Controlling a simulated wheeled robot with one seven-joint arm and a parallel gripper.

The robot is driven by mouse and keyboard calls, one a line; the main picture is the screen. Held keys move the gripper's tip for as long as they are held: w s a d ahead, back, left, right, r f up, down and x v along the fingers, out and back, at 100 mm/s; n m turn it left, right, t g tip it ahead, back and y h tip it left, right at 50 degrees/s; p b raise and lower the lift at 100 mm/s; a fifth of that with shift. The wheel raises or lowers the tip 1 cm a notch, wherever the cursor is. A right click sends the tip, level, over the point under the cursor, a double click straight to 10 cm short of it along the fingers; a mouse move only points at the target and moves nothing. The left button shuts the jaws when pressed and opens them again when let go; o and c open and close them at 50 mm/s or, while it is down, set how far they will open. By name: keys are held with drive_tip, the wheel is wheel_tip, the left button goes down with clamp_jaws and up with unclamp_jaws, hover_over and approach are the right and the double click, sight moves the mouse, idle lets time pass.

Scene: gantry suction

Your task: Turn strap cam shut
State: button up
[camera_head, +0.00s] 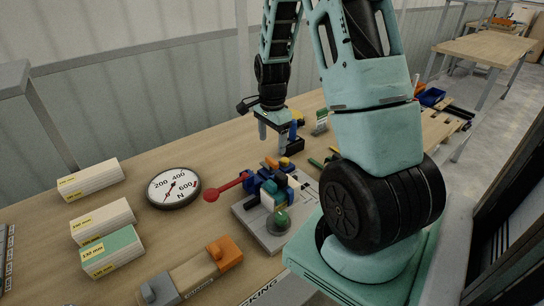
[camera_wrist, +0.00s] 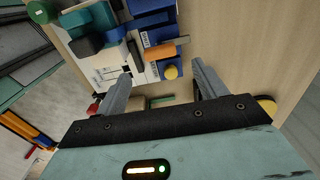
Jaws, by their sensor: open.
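A fixture of blue, black and dark teal blocks (camera_head: 268,186) stands on a grey base plate (camera_head: 250,226), with a red round-ended lever (camera_head: 226,187) reaching out to the left. In the wrist view it shows labelled blue blocks (camera_wrist: 160,30), an orange bar (camera_wrist: 165,48) and a yellow knob (camera_wrist: 171,72). I cannot tell for sure which part is the strap cam. My gripper (camera_head: 272,138) is open and empty, above and behind the fixture. In the wrist view its fingers (camera_wrist: 160,88) are apart, with the orange bar and yellow knob beyond the gap, not touched.
A round dial gauge (camera_head: 173,188) lies left of the fixture. Several labelled boxes (camera_head: 103,219) stand at the table's left. A wooden block with grey and orange ends (camera_head: 195,273) lies in front. My arm hides part of the table's right. Bare wood lies behind the gauge.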

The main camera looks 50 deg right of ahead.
sight(272, 160)
wheel_tip(272, 160, down, 7)
drive_tip(key=shift+p, duration=0.3)
drive_tip(key=c, duration=1)
